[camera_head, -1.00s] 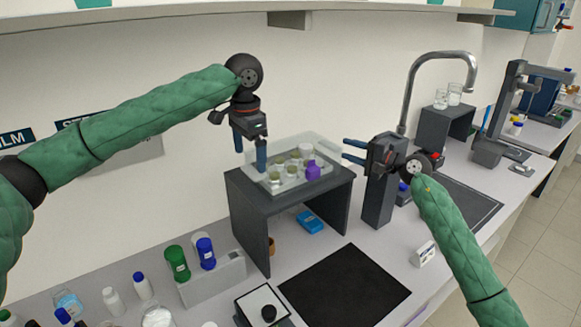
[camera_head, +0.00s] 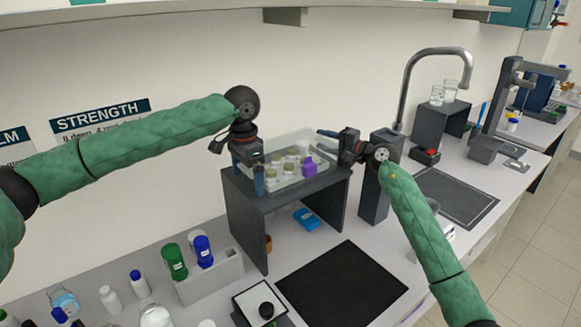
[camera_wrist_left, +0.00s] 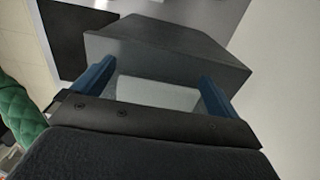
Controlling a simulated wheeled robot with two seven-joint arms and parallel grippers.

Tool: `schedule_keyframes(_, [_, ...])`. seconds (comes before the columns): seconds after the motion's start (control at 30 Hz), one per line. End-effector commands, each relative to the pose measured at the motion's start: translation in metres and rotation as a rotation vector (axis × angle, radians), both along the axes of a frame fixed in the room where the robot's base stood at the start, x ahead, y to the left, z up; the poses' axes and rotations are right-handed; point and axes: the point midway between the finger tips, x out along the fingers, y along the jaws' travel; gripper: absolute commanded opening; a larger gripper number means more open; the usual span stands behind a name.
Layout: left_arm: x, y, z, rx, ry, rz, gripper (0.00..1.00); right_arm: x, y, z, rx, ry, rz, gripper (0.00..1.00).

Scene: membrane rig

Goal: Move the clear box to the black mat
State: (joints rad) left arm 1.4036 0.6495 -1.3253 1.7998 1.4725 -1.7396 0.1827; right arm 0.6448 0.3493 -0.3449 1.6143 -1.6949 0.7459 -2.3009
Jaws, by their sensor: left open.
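The clear box (camera_head: 283,181) is a transparent tray with several small jars and a purple item inside. It stands on a dark grey riser (camera_head: 250,205) in the head view. My left gripper (camera_head: 259,178) points down at the box's left end. In the left wrist view its blue fingers (camera_wrist_left: 155,85) are spread, with a pale, see-through surface between them. My right gripper (camera_head: 327,140) is at the box's right end; one blue finger shows by the rim and the other is hidden, as is any contact. The black mat (camera_head: 341,288) lies bare in front of the riser.
A blue item (camera_head: 306,218) lies under the riser. A grey rack (camera_head: 212,275) with green- and blue-capped bottles stands left of the mat, and a small scale-like device (camera_head: 262,304) beside it. A dark post (camera_head: 375,195) and a tap (camera_head: 410,80) stand to the right.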

Motion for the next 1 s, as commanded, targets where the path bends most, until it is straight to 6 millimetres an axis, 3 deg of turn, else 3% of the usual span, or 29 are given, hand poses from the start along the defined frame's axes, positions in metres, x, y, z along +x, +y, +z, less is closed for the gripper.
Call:
schedule_keyframes(0.3, [-0.0001, 0.0002, -0.002, 0.0, 0.0, 0.0, 0.98, 0.0012, 0.0016, 0.0001, 0.0, 0.0, 0.0, 0.35])
schedule_keyframes(0.5, [-0.0001, 0.0002, -0.0019, 0.0, 0.0, 0.0, 0.61, 0.001, 0.0017, 0.0, 0.0, 0.0, 0.001, 0.0])
schedule_keyframes(0.63, [0.0, 0.0002, -0.0018, 0.0, 0.0, 0.0, 0.37, 0.0009, 0.0017, -0.0004, 0.0, 0.001, 0.001, 0.0])
schedule_keyframes(1.0, [0.0002, 0.0002, 0.0022, 0.0, -0.001, 0.0, 0.37, 0.0009, 0.0016, 0.0025, 0.0, 0.001, 0.001, 0.0])
